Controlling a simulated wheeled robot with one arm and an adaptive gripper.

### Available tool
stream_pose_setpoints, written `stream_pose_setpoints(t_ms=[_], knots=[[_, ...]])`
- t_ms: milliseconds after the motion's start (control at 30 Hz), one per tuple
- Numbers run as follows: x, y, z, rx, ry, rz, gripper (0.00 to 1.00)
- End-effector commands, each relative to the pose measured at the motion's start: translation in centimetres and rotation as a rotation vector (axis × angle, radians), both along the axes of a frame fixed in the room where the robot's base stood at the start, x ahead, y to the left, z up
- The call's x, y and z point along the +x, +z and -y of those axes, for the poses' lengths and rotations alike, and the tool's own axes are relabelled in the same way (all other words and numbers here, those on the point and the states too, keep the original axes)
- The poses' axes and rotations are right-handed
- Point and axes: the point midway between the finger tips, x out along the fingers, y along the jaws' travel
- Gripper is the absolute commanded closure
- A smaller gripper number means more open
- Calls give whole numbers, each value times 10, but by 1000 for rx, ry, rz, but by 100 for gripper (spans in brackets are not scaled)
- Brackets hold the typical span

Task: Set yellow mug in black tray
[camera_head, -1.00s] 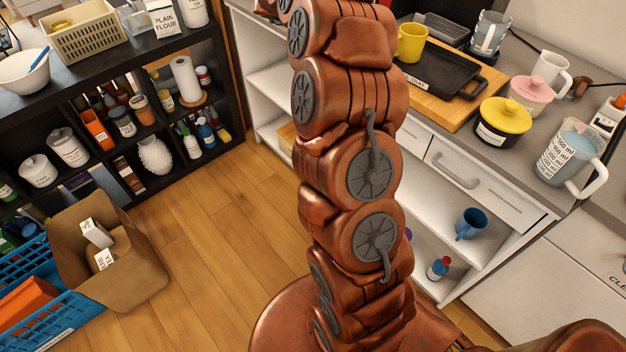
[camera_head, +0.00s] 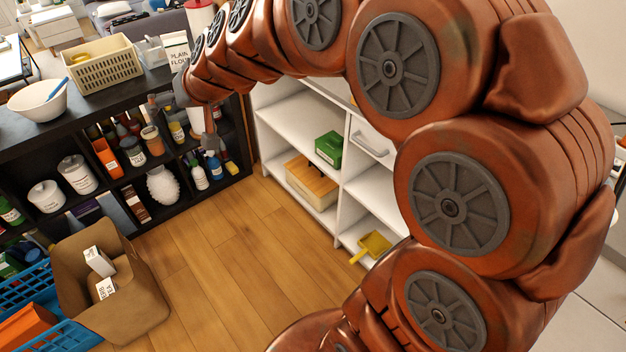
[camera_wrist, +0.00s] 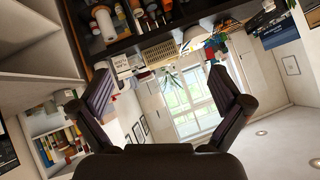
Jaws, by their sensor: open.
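My arm fills the right side of the head view and covers much of the counter area there. My gripper (camera_wrist: 160,80) is open in the wrist view, with its two dark fingers wide apart and nothing between them. In the head view my gripper (camera_head: 211,140) hangs at the far end of my arm, in front of the black cube shelf.
The black cube shelf (camera_head: 120,218) holds jars and bottles; a white bowl (camera_head: 38,102) and beige basket (camera_head: 101,68) stand on top. The white shelf unit (camera_head: 297,97) holds a green box (camera_head: 329,149). A cardboard box (camera_head: 130,285) stands on the floor. The middle floor is clear.

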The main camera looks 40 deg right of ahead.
Motion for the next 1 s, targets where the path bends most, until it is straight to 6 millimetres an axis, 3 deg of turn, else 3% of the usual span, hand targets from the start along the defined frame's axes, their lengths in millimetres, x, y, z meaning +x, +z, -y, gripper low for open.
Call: stream_pose_setpoints(t_ms=[100,200,400,500,600,700,1000], knots=[[-76,-38,-24,-38,115,-194,0],[-145,-70,-28,-87,175,-378,0],[-279,-116,0,-211,202,-735,0],[-326,-125,18,-264,183,-865,0],[-355,-129,31,-299,165,-945,0],[-367,-130,37,-316,155,-978,0],[-369,-130,38,-318,152,-983,0]])
